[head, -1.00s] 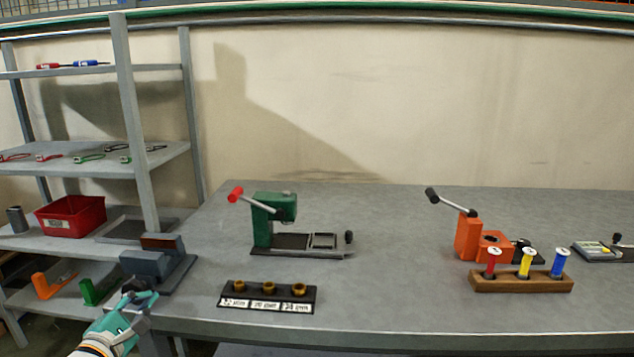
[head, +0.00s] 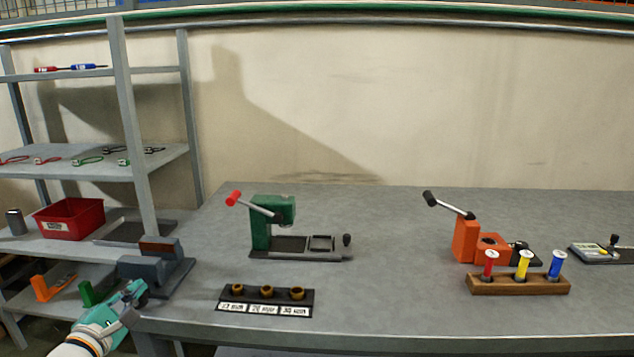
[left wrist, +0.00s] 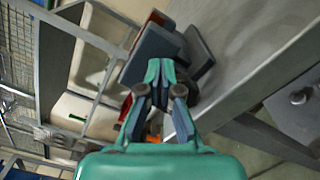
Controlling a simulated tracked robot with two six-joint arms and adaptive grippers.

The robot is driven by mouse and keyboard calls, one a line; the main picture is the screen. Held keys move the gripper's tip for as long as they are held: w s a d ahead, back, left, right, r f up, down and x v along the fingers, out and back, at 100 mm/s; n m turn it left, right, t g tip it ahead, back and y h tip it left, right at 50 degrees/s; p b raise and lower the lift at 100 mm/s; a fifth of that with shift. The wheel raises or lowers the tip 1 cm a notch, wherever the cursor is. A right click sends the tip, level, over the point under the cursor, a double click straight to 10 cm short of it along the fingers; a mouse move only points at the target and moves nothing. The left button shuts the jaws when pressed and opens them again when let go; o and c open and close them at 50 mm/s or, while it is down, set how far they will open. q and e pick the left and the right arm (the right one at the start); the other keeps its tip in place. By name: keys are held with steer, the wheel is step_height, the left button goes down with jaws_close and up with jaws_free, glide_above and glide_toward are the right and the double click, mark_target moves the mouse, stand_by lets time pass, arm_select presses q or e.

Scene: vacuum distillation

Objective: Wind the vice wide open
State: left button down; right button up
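The vice (head: 142,268) is a blue-grey block with a reddish-brown jaw face (head: 158,246), mounted at the left front corner of the workbench. It also shows in the left wrist view (left wrist: 155,52), beyond my fingers. My left gripper (head: 139,291) is teal with dark joints and is at the front of the vice, low by the bench edge. In the left wrist view its fingers (left wrist: 162,82) come close together at the vice's front. The vice's handle is hidden, and I cannot tell whether the fingers hold it. My right gripper is in neither view.
A shelf rack (head: 128,120) with a red bin (head: 69,219) stands at the left, close to my left arm. On the bench (head: 380,300) are a green press (head: 262,225), a label holder with brass cups (head: 265,302), an orange press (head: 466,241) and a wooden spool rack (head: 520,284).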

arm_select(q)
steer(key=shift+a+f, duration=0.25)
steer(key=shift+f, duration=0.2)
steer(key=shift+s+d+r, duration=0.1)
steer(key=shift+d+r, duration=0.05)
steer(key=shift+r, duration=0.15)
steer(key=shift+s+r, duration=0.2)
steer(key=shift+s, duration=2.75)
